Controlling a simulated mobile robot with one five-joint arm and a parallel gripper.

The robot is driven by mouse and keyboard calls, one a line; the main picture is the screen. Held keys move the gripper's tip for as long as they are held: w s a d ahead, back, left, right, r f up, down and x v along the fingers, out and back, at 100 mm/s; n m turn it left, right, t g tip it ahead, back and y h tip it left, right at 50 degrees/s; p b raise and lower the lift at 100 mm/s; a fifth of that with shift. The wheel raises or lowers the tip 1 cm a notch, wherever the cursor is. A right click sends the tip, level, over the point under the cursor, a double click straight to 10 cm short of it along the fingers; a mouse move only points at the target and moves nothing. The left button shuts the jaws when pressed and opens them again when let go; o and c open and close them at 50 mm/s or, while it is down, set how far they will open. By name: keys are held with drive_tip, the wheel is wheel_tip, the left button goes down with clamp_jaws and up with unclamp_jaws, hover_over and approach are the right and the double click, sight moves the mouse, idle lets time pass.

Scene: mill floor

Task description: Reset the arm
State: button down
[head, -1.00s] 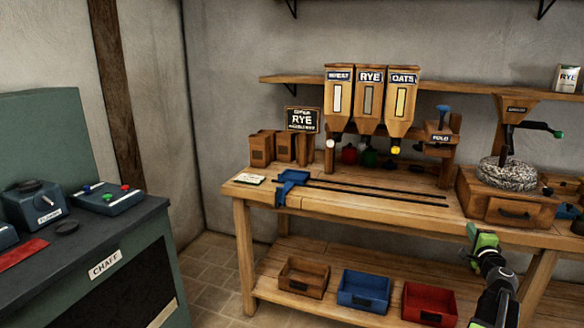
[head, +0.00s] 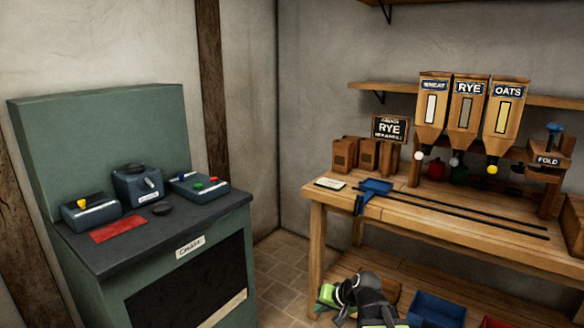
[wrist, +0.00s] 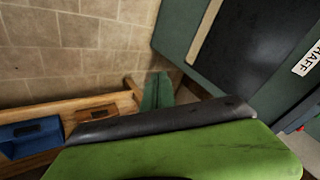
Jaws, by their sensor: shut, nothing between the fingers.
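My gripper (head: 325,298) is low at the bottom of the head view, in front of the bench's lower shelf. Its green tip is small there and partly hidden by my dark arm joints. In the wrist view, a green and black part of my arm fills the bottom, and the narrow green fingers (wrist: 157,90) show just beyond it. They look closed together with nothing held. They point toward the tiled floor between the bench and the chaff cabinet.
The green chaff cabinet (head: 150,246) with control boxes on top stands at left. The wooden bench (head: 330,203) with grain hoppers (head: 465,112) stands at right. A blue bin (head: 438,310) sits on its lower shelf. Tiled floor (head: 283,265) lies open between them.

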drive_tip(key=s+d+f+n+g+h, duration=0.1)
drive_tip(key=s+d+f+g+h, duration=0.2)
drive_tip(key=s, duration=0.4)
drive_tip(key=s+d+f+n+g+h, duration=0.1)
drive_tip(key=s+d+g+h, duration=0.15)
drive_tip(key=s+d, duration=0.3)
wheel_tip(320, 180, up, 20)
drive_tip(key=p, duration=2)
drive_tip(key=shift+a+f, duration=0.15)
drive_tip(key=shift+y, duration=0.25)
